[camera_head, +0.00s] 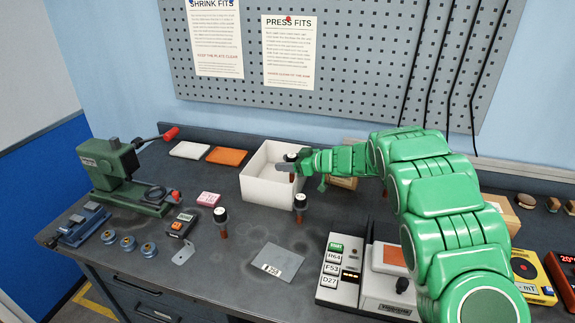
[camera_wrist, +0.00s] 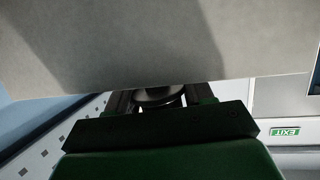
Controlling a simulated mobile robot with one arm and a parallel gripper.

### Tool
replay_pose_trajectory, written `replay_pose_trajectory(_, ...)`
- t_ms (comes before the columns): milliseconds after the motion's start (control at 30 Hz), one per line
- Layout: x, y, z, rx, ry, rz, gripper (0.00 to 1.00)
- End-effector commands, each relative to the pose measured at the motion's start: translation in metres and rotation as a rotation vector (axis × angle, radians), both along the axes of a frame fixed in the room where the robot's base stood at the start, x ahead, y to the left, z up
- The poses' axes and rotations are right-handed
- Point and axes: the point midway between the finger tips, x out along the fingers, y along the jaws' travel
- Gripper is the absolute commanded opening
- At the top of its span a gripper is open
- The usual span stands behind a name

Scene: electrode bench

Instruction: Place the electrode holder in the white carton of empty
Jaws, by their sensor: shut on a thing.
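The white carton (camera_head: 266,194) stands open near the back middle of the bench. My gripper (camera_head: 290,165) reaches in from the right over the carton's right side. It is shut on an electrode holder (camera_head: 291,157), dark with a pale top. The holder looks upright over the carton's opening; I cannot tell whether it touches the carton. In the wrist view, part of the holder (camera_wrist: 158,98) shows between the fingers, with a large grey surface above. Two similar holders stand on the bench, one left of the carton's front (camera_head: 221,217) and one right (camera_head: 300,202).
A green press (camera_head: 108,165) stands at the left. White (camera_head: 190,150) and orange (camera_head: 227,156) slabs lie behind. A grey plate (camera_head: 277,262) lies in front, beside a labelled grey unit (camera_head: 338,272). A yellow meter (camera_head: 530,277) is far right.

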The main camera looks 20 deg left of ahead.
Motion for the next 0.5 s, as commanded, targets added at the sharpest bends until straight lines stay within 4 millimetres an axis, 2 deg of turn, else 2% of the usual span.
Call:
replay_pose_trajectory(100,0.0004,-0.0005,-0.0076,0.001,0.000,-0.001,0.05)
replay_pose_trajectory(500,0.0005,-0.0005,-0.0112,0.001,0.000,-0.001,0.05)
